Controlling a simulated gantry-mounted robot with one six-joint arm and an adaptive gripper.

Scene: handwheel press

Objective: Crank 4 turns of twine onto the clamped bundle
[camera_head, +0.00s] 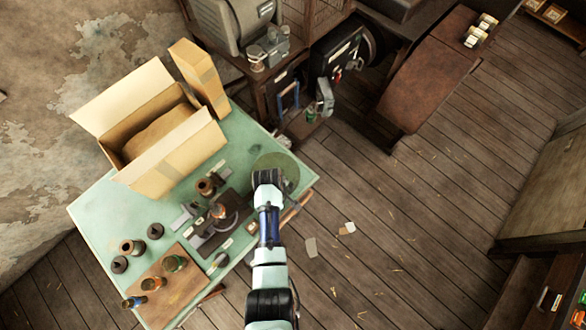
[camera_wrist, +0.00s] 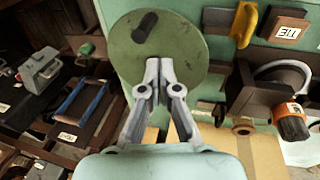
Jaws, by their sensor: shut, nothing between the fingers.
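The round green handwheel (camera_head: 284,163) is at the table's right corner in the head view. It fills the upper middle of the wrist view (camera_wrist: 190,35), with a dark crank knob (camera_wrist: 145,27) near its rim. My gripper (camera_wrist: 158,68) is shut and empty, its fingertips in front of the wheel's middle, below and right of the knob. I cannot tell whether they touch the wheel. A dark press (camera_head: 222,213) stands left of the wheel. It also shows in the wrist view (camera_wrist: 245,95). I cannot make out the bundle or twine for certain. My arm hides the fingertips in the head view.
An open cardboard box (camera_head: 178,160) stands at the back of the green table (camera_head: 115,205). A brown board (camera_head: 180,290) with several spools lies at the front left. Dark machinery (camera_head: 340,60) stands behind the table. Open wooden floor (camera_head: 390,230) lies to the right.

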